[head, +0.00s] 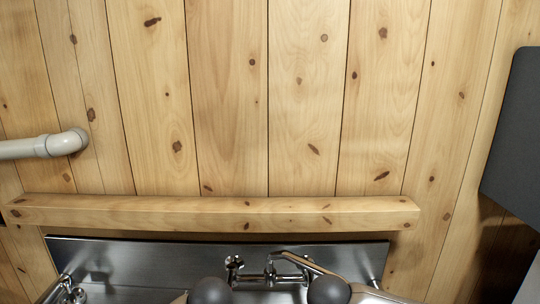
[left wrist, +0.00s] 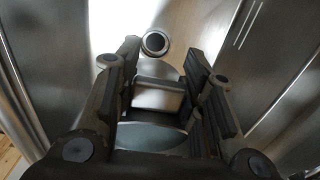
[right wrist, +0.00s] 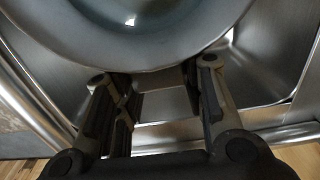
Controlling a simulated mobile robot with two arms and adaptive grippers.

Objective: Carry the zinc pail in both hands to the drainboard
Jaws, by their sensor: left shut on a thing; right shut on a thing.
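The zinc pail (right wrist: 150,35) fills the top of the right wrist view, its curved grey rim and pale inside showing. A small curved grey part of it (left wrist: 150,137) shows in the left wrist view. My right gripper (right wrist: 155,72) is shut on a metal lug at the pail's rim. My left gripper (left wrist: 162,72) is shut on a similar metal block at the pail. The pail and both grippers' fingers are out of the head view. Bright steel (right wrist: 265,70) lies under the pail; I cannot tell whether it is the drainboard.
A round drain (left wrist: 155,43) shows beyond my left fingers, with steel walls on both sides. The head view shows a steel backsplash (head: 150,262) with taps (head: 270,272), a wooden ledge (head: 215,212) above, a grey pipe (head: 40,146) left and a dark panel (head: 515,135) right.

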